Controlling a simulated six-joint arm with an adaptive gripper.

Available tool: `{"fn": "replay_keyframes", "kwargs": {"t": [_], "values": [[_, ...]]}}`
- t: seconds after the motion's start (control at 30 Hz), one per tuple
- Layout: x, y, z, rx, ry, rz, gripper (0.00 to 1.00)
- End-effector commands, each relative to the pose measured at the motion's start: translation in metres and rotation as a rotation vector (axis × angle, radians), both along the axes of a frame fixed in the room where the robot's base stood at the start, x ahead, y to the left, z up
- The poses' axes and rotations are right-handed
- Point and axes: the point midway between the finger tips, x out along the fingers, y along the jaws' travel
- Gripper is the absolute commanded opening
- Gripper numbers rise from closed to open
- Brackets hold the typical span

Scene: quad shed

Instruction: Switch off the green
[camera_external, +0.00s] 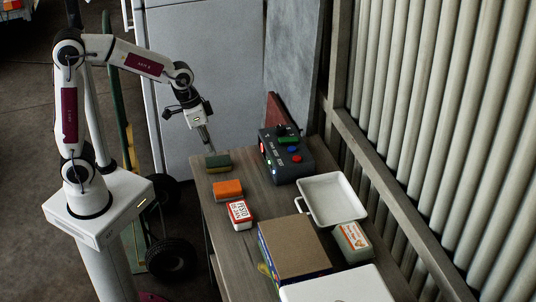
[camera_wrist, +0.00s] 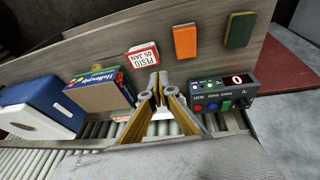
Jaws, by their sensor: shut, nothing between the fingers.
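The dark control box (camera_external: 292,168) stands near the far end of the bench, against the wall side. Its top carries a green control (camera_external: 288,141), a blue button (camera_external: 292,149) and a red button (camera_external: 296,159). Small lights and a red display show on its front face.
A dark green sponge-like block (camera_external: 218,161) lies below my gripper. An orange block (camera_external: 228,189) and a Pesto tin (camera_external: 240,214) follow towards the camera. A white tray (camera_external: 310,212), a cardboard box (camera_external: 290,250) and a white-lidded container (camera_external: 335,288) fill the near bench.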

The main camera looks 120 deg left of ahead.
Motion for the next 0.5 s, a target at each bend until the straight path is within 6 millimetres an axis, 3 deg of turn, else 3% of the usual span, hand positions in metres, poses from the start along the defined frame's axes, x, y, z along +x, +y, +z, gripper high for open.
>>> {"fn": "replay_keyframes", "kwargs": {"t": [0.5], "values": [[0.007, 0.121, -0.032, 0.025, -0.057, 0.128, 0.0]]}}
